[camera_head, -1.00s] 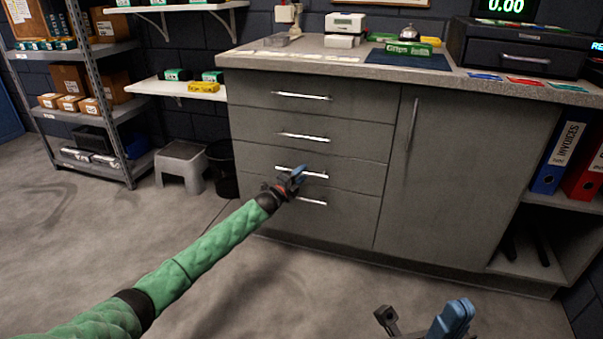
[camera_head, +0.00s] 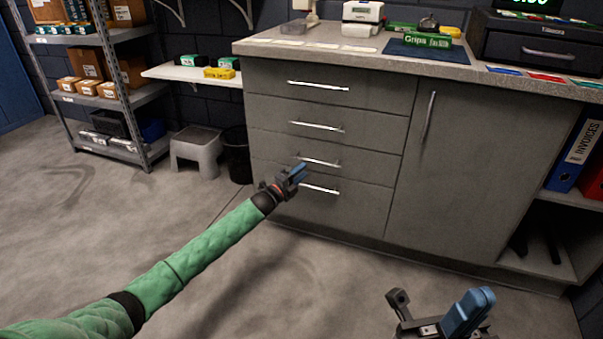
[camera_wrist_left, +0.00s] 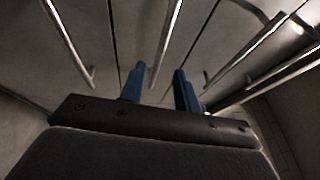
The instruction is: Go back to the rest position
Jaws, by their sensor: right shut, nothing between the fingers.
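My left gripper (camera_head: 298,174) is held out in front of the grey drawer cabinet (camera_head: 318,225), in line with its lower drawer handles in the head view. In the left wrist view its two blue fingers (camera_wrist_left: 158,82) stand apart, with no object held between them. A drawer handle (camera_wrist_left: 165,45) shows beyond the fingers. I cannot tell the exact distance to it. My right gripper (camera_head: 470,306) is low at the bottom right of the head view, in front of the cabinet door, shut and empty. Its lower part is cut off by the frame edge.
The drawers look closed. The worktop (camera_head: 450,68) carries a green Grips box (camera_head: 428,41) and a dark cash drawer (camera_head: 530,45). A grey step stool (camera_head: 196,150), a black bin (camera_head: 238,155) and a metal shelf (camera_head: 110,85) stand at left. Open floor lies in front.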

